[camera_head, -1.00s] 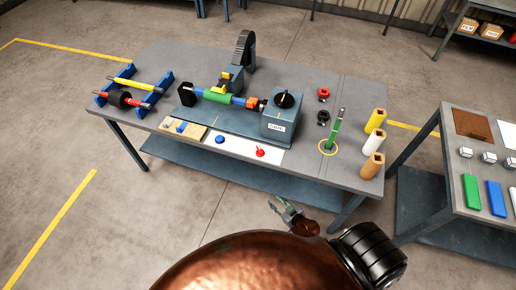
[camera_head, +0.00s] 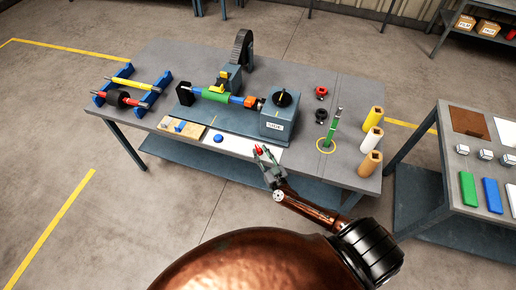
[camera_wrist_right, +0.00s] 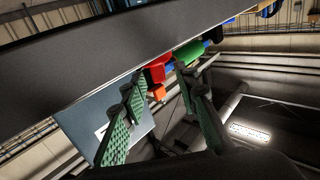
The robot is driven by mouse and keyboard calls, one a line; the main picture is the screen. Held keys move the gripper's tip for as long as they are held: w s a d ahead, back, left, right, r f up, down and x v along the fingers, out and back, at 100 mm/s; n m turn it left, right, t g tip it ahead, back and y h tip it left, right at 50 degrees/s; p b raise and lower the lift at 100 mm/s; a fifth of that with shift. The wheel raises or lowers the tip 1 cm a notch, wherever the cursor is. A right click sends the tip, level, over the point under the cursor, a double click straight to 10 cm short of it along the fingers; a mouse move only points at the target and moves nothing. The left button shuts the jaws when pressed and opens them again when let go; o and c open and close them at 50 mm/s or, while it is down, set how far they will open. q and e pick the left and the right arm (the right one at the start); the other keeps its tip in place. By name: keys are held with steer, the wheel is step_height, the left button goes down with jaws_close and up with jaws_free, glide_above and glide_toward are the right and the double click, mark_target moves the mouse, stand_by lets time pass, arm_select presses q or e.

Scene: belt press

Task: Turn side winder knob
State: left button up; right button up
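A black knob (camera_head: 284,98) sits on top of a labelled blue-grey box (camera_head: 276,125) at the right end of the press on the table. A red lever or knob (camera_head: 258,149) lies on the white panel at the table's front edge. My right gripper (camera_head: 266,152) is at that front edge, over or just beside the red piece, and partly covers it. In the right wrist view the gripper (camera_wrist_right: 160,105) has its two green-padded fingers apart, with nothing held. The red piece (camera_wrist_right: 157,68) shows beyond the fingertips; contact cannot be told. My left gripper is not in view.
A green roller (camera_head: 214,95) lies in the press. A green upright tool (camera_head: 333,130) stands in a yellow ring to the right, near several coloured rolls (camera_head: 370,140). A blue button (camera_head: 219,138) is left of the red piece. A second table (camera_head: 440,200) stands at right.

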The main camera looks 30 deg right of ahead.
mark_target(260, 151)
steer(key=shift+w+d, duration=0.15)
steer(key=shift+w, duration=1.45)
jaws_close()
